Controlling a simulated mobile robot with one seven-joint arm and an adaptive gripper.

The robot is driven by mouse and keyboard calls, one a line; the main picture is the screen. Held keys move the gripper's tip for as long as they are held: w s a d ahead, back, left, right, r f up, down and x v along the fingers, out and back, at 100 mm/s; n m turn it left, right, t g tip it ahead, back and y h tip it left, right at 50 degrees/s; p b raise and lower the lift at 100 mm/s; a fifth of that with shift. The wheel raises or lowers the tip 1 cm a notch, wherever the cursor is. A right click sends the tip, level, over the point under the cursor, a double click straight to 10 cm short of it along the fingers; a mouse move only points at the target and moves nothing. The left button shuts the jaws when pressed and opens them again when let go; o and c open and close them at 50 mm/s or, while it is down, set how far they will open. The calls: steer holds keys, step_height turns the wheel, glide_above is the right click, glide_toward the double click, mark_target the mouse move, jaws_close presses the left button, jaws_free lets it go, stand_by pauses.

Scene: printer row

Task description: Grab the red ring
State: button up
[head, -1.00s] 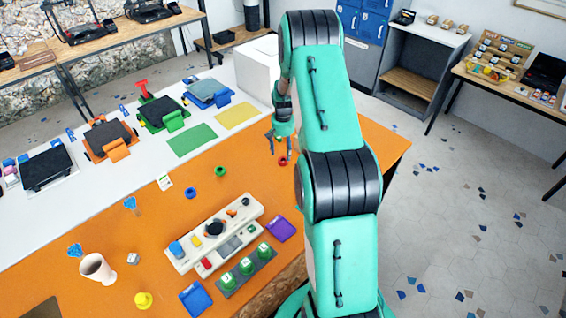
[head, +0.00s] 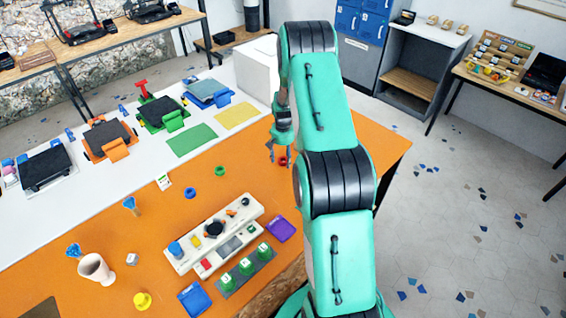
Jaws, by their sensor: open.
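The red ring (head: 283,161) lies on the orange table top (head: 240,172) near its right part, just left of my arm. My gripper (head: 277,157) points down over the table at the ring, with its fingers spread. It is low and very close to the ring. I cannot tell from this view whether a finger touches the ring or how the fingers sit around it.
A green ring (head: 220,171) and a blue ring (head: 190,194) lie to the left. A white control panel (head: 214,236) stands nearer the front. A white box (head: 258,66) stands behind my gripper. Yellow (head: 237,116) and green (head: 191,139) mats lie behind.

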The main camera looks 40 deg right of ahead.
steer(key=c, duration=0.9)
steer(key=shift+o, duration=0.2)
steer(key=shift+r, duration=0.1)
steer(key=shift+r, duration=0.9)
steer(key=shift+s+a+r+p, duration=0.1)
steer(key=shift+s+r+p, duration=0.05)
steer(key=shift+r, duration=0.3)
steer(key=shift+s+a+r+p, duration=0.1)
steer(key=shift+r+p, duration=0.05)
steer(key=shift+r, duration=0.25)
steer(key=s+a, duration=0.3)
steer(key=s, duration=0.1)
steer(key=s+a+r, duration=0.1)
steer(key=s+a, duration=0.1)
steer(key=s, duration=0.2)
steer(key=s+a+p, duration=0.1)
steer(key=s+a, duration=0.2)
steer(key=s, duration=0.1)
steer(key=shift+s+a+r, duration=0.2)
steer(key=shift+s+a, duration=0.1)
steer(key=shift+s, duration=0.05)
